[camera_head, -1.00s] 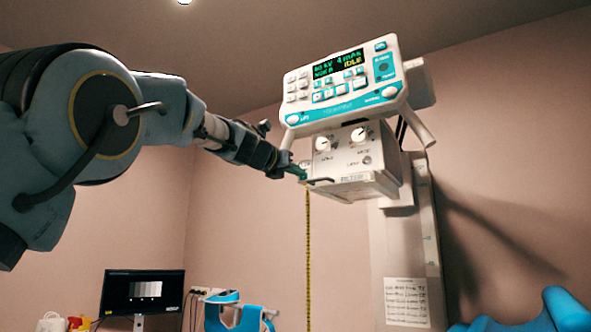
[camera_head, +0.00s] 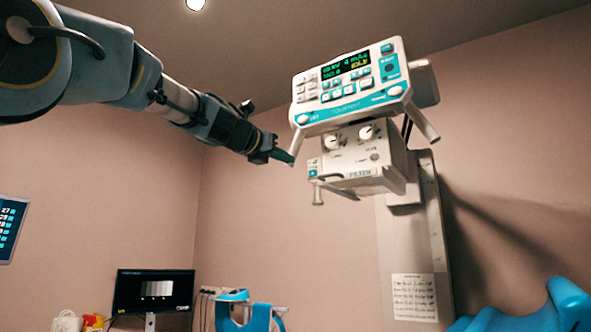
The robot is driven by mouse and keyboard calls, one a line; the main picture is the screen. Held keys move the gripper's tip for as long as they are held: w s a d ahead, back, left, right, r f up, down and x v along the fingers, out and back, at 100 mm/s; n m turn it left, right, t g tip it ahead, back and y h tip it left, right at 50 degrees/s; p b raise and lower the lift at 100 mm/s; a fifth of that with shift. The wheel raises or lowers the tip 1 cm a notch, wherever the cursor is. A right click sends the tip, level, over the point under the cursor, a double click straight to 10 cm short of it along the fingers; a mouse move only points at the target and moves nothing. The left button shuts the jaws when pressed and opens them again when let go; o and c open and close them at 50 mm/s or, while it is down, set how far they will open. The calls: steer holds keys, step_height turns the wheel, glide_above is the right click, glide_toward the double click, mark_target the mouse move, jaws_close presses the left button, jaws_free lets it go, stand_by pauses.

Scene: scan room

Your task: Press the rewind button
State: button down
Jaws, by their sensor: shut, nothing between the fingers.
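A white and teal control panel (camera_head: 343,104) with a lit display (camera_head: 346,67) and several small buttons hangs high on the wall-mounted unit. The button labels are too small to read, so I cannot tell which one is rewind. My gripper (camera_head: 288,158) is shut and empty. It is just left of and below the panel's lower left corner, beside the handle there. I cannot tell whether it touches the handle.
A white box with two knobs (camera_head: 355,155) hangs below the panel, on a wall column (camera_head: 410,245). A monitor (camera_head: 153,292) stands at the lower left. Blue padded shapes (camera_head: 560,312) fill the lower right.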

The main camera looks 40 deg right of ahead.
steer(key=shift+b+v, duration=0.3)
steer(key=shift+v, duration=1.35)
steer(key=shift+w, duration=0.1)
steer(key=w+a+f+m+t+y, duration=0.1)
steer(key=w+a+f+m+y, duration=0.15)
steer(key=w+f, duration=0.45)
steer(key=w+a+f+m+t+y, duration=0.1)
steer(key=w+a+f+y, duration=0.25)
steer(key=f, duration=0.65)
steer(key=w+a+f+m+y, duration=0.2)
steer(key=w+a+f+m, duration=0.1)
steer(key=a+f, duration=0.55)
steer(key=w+a+f+m+y, duration=0.25)
steer(key=a+f, duration=0.35)
steer(key=f, duration=0.5)
steer(key=s+a+f+m+g+y, duration=0.1)
steer(key=s+a+f+m+y, duration=0.2)
steer(key=a+f, duration=0.55)
steer(key=s+a+f+m+g+y, duration=0.2)
steer(key=a+f+m, duration=0.2)
steer(key=a+f, duration=0.45)
steer(key=s+a+f+m+g+y, duration=0.2)
steer(key=s+a+f+m, duration=0.4)
steer(key=s+a+f, duration=0.3)
steer(key=shift+s+a, duration=1.15)
steer(key=shift+a, duration=0.05)
